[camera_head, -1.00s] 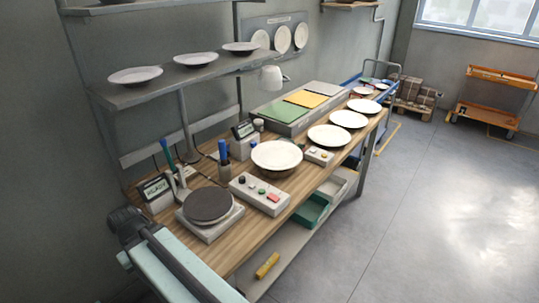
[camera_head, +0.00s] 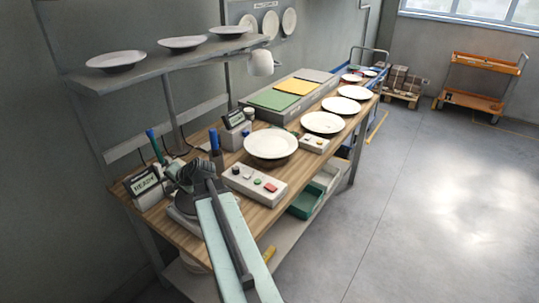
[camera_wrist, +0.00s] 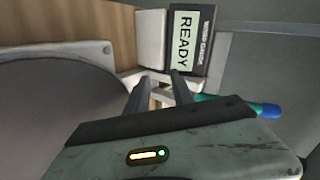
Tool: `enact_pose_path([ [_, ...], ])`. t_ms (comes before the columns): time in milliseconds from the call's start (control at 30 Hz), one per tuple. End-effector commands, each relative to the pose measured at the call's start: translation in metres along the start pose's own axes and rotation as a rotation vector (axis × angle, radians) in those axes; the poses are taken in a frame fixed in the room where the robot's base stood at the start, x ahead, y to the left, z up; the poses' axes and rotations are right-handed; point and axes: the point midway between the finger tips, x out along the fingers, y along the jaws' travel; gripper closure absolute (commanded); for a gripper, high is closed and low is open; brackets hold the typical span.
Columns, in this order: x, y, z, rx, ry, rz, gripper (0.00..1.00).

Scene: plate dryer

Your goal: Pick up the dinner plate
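Several white plates are in view, and I cannot tell which is the dinner plate. One white plate (camera_head: 271,144) sits raised on a dark round base mid-bench. Others lie in a row behind it on the bench: the near one (camera_head: 323,122), the middle one (camera_head: 342,104) and a far one (camera_head: 354,92). My gripper (camera_head: 192,168) is over the bench's near left end, left of and apart from the raised plate. In the wrist view my gripper (camera_wrist: 160,77) has its two fingers apart with nothing between them. No plate clearly shows in that view.
A READY display (camera_wrist: 184,40) stands close ahead of the fingers, with a blue-green pen (camera_wrist: 240,106) beside it. A dark round disc (camera_wrist: 52,118) lies to the left. A button box (camera_head: 253,184) is in front of the raised plate. A shelf (camera_head: 150,72) holds more plates.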

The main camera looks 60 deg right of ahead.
Motion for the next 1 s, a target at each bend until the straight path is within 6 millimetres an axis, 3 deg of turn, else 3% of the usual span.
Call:
enact_pose_path([
  [33, -0.01, 0.021, -0.054, 0.12, 0.095, -0.055, 0.71],
  [100, -0.04, 0.05, -0.125, 0.275, 0.225, -0.127, 0.71],
  [200, -0.096, 0.118, -0.208, 0.404, 0.38, -0.155, 0.71],
  [333, -0.161, 0.193, -0.271, 0.494, 0.517, -0.155, 0.71],
  [433, -0.197, 0.23, -0.296, 0.537, 0.587, -0.156, 0.71],
  [600, -0.22, 0.251, -0.309, 0.562, 0.627, -0.156, 0.71],
  [1000, -0.197, 0.251, -0.325, 0.561, 0.625, -0.155, 0.71],
])
